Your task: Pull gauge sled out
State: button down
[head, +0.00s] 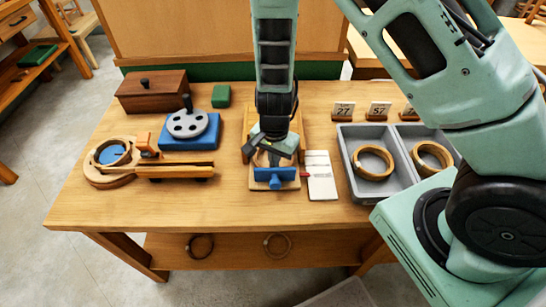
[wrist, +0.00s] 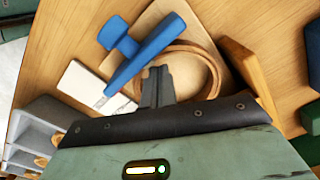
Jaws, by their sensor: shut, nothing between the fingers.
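My gripper (head: 270,152) points down over the wooden fixture (head: 258,182) at the table's middle and hides much of it. In the wrist view the fingers (wrist: 157,88) are shut and empty, in front of a thin brown ring (wrist: 213,65) on the light board. A blue T-shaped part (wrist: 145,55) lies beside them, and it also shows at the fixture's front (head: 275,178). Which part is the gauge sled is not certain; a long wooden slide (head: 175,171) with an orange block (head: 147,144) sits at left, beside a round wooden holder with a blue disc (head: 112,154).
A grey two-part tray (head: 345,160) with wooden rings stands right of a white card (head: 320,180). A blue block with a grey holed disc (head: 188,125) and a brown box (head: 152,92) are at back left. The front table strip is clear.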

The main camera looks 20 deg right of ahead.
aim_at(275, 177)
jog(key=shift+s+a+b, duration=0.15)
jog(key=shift+s+a, duration=0.15)
jog(key=shift+s, duration=0.45)
jog(key=shift+s+a+b, duration=0.15)
jog(key=shift+s+a, duration=0.2)
jog(key=shift+s, duration=0.4)
jog(key=shift+s+a+b, duration=0.15)
jog(key=shift+s+a, duration=0.15)
jog(key=shift+s, duration=0.45)
jog(key=r+p, duration=0.4)
jog(key=p, duration=0.1)
jog(key=w+r+p, duration=0.1)
jog(key=r+p, duration=0.1)
jog(key=r, duration=0.1)
jog(key=shift+w+d+r+p, duration=0.1)
jog(key=shift+d+p, duration=0.15)
jog(key=shift+p, duration=0.05)
jog(key=s+a+r+n+y, duration=0.1)
jog(key=s+a+r+n, duration=0.4)
jog(key=r, duration=0.4)
jog(key=s+a+r+n+y, duration=0.1)
jog(key=s+a+r+n, duration=0.2)
jog(key=s+r+n, duration=0.55)
jog(key=s+d+r+n+h, duration=0.1)
jog(key=s+d+r+n, duration=0.2)
jog(key=r+n, duration=0.2)
jog(key=shift+s+r, duration=0.15)
jog(key=shift+r, duration=0.45)
